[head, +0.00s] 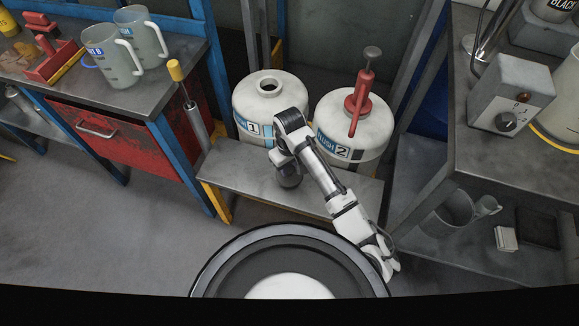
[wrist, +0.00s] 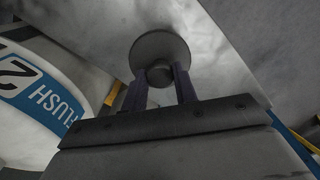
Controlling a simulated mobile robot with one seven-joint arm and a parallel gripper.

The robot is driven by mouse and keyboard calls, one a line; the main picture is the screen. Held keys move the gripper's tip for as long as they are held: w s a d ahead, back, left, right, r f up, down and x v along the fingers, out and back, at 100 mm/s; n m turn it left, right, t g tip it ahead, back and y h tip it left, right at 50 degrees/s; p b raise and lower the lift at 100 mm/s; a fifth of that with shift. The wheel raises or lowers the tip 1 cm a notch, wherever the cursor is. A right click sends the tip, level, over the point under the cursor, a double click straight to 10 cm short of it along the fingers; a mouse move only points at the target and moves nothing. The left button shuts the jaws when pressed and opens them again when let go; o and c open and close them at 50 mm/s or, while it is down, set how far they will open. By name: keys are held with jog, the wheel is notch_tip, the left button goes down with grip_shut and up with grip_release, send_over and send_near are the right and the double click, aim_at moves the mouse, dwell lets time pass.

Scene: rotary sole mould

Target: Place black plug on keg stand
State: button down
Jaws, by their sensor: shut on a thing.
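The black plug (wrist: 160,46) is a dark round disc with a knob, and my gripper (wrist: 160,82) is shut on the knob in the wrist view. In the head view the plug (head: 289,182) shows as a dark shape below my wrist, over the grey top of the keg stand (head: 335,195). I cannot tell whether the plug touches the stand. My fingers are hidden behind my wrist in the head view.
Keg 1 (head: 268,98), with an open mouth, and keg 2 (head: 352,118), with a red pump (head: 360,97), stand just behind. A yellow-topped rod (head: 185,92) rises at the stand's left. Workbenches flank both sides. The stand's top is clear left and right of the plug.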

jog(key=shift+f, duration=0.4)
jog(key=shift+f, duration=0.15)
jog(key=c, duration=1.1)
grip_release()
notch_tip(320, 180, up, 12)
jog(key=shift+p, duration=0.4)
